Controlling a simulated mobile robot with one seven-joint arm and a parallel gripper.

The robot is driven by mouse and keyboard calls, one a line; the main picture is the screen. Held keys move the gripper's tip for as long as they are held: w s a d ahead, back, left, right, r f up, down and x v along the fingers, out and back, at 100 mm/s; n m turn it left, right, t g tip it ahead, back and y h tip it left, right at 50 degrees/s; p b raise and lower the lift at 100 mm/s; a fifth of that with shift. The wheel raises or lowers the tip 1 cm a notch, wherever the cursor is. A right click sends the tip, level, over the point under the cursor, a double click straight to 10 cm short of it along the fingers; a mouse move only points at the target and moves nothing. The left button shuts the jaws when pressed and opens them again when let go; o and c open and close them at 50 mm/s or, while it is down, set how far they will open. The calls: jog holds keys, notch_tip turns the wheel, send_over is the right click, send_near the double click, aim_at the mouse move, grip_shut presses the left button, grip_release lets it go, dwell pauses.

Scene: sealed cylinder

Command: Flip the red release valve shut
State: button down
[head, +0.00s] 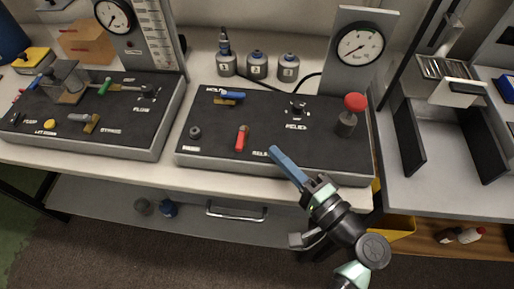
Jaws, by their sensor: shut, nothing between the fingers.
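The red release valve (241,138) is a small red lever on the black top of the middle panel (215,152). Its handle runs front to back, slightly slanted. A partly covered label beginning "RELE" is just right of it. My gripper (274,152) has its blue fingers shut with nothing between them. The fingertips appear above the panel's front part, right of the red lever and apart from it. The fingers cover part of the label and panel edge.
A blue-handled valve (228,95) is behind the red lever. A black knob (195,132) is at left, and a red-topped post (353,103) stands at right. A pressure gauge (360,48) stands behind. Another panel (75,112) with levers is at left.

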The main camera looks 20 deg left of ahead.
aim_at(255, 161)
jog(key=shift+s+a+p, duration=0.15)
jog(key=shift+a+p, duration=0.15)
jog(key=shift+a, duration=0.9)
jog(key=shift+s+a+p, duration=0.15)
jog(key=shift+a+p, duration=0.1)
jog(key=shift+a, duration=0.95)
jog(key=shift+s+a+m+t+h, duration=0.15)
jog(key=shift+s+m+t+h, duration=0.05)
jog(key=shift+m+t+h, duration=0.25)
